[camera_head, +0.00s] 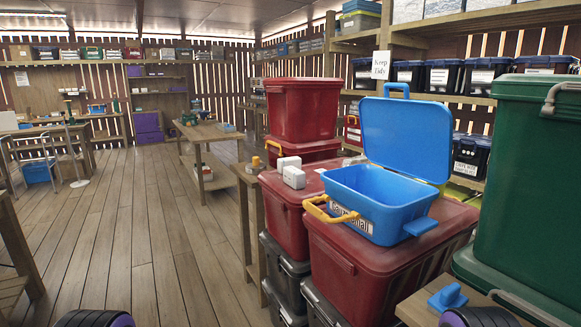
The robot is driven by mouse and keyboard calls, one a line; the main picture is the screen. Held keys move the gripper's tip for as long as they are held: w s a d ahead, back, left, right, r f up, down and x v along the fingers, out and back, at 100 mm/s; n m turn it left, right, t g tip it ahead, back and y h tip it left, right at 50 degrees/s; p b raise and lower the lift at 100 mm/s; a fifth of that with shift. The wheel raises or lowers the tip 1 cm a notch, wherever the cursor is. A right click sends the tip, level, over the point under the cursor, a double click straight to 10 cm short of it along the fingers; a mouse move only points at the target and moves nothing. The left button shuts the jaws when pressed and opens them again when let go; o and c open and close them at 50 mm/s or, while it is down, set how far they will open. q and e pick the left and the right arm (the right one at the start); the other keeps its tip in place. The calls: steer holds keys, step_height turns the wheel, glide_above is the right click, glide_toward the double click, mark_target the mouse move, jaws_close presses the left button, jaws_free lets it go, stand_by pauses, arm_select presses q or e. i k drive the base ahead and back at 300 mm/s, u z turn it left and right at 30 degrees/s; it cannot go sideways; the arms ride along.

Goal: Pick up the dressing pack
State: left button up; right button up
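Two small white packs sit on the dark red bin lid left of the open blue box: one nearer pack (294,177) and one just behind it (288,162). They are apart from the blue box, and their lettering is too small to read, so I cannot tell which, if either, is the dressing pack. The blue box (350,200) stands on a red bin with its lid (406,137) raised; little of its inside shows. Dark rounded parts of my arms show at the bottom left and bottom right. Neither gripper is in view.
Red bins (350,262) stand stacked on dark bins, with a taller red stack (303,110) behind. A large green bin (530,190) blocks the right side. A blue knob-shaped object (447,297) rests on a wooden surface in front. The plank floor (140,230) at left is clear.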

mark_target(295, 161)
steer(key=u, duration=1.25)
steer(key=i, duration=3.45)
steer(key=z, duration=2.85)
